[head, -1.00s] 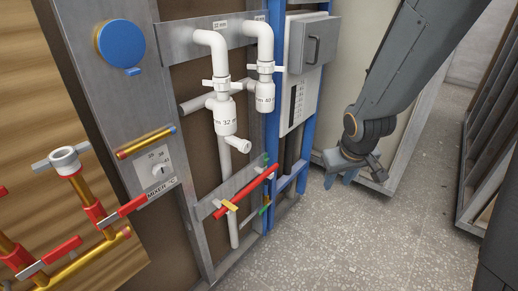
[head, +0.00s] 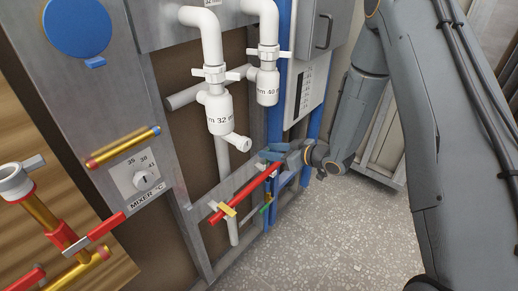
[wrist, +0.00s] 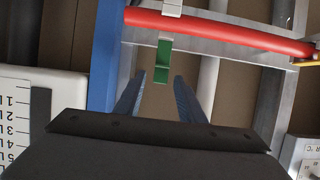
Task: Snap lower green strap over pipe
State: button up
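The red pipe (head: 245,194) slopes along the lower grey rail. A small green piece (head: 265,207) sits on the rail below and right of it. The wrist view shows a green strap (wrist: 163,62) standing off the rail beside the red pipe (wrist: 215,30); I cannot tell if it is the lower one. It is not wrapped over the pipe. My gripper (head: 268,155) is at the upper right end of the red pipe. In the wrist view my gripper (wrist: 158,95) has its two blue fingers apart, the green strap between and beyond them, apparently untouched.
A yellow strap (head: 227,208) crosses the red pipe. White drain pipes (head: 220,110) hang close above left of my gripper. A blue post (wrist: 104,55) and a white scale panel (wrist: 30,115) are beside it. The speckled floor (head: 330,240) is clear.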

jog(key=x, duration=0.5)
jog(key=shift+w+a+f, duration=0.15)
jog(key=shift+a+f, duration=0.05)
jog(key=shift+a, duration=0.05)
jog(key=shift+c, duration=0.4)
grip_shut()
jog(key=shift+d, duration=0.1)
jog(key=t+y+b, duration=0.1)
jog(key=s+d+t+y+b, duration=0.1)
jog(key=b, duration=0.1)
jog(key=t+y+b, duration=0.1)
jog(key=shift+s+d+r+y+b, duration=0.2)
jog(key=shift+d+r+y+b, duration=0.1)
jog(key=shift+d+y, duration=0.1)
jog(key=shift+s+d+r+t+y+b, duration=0.1)
jog(key=shift+s+d+t+y+b, duration=0.25)
jog(key=shift+t+y+b, duration=0.4)
jog(key=shift+s+d+r+t+y+b, duration=0.1)
jog(key=shift+s+d+t+y+b, duration=0.3)
jog(key=shift+y+b, duration=0.5)
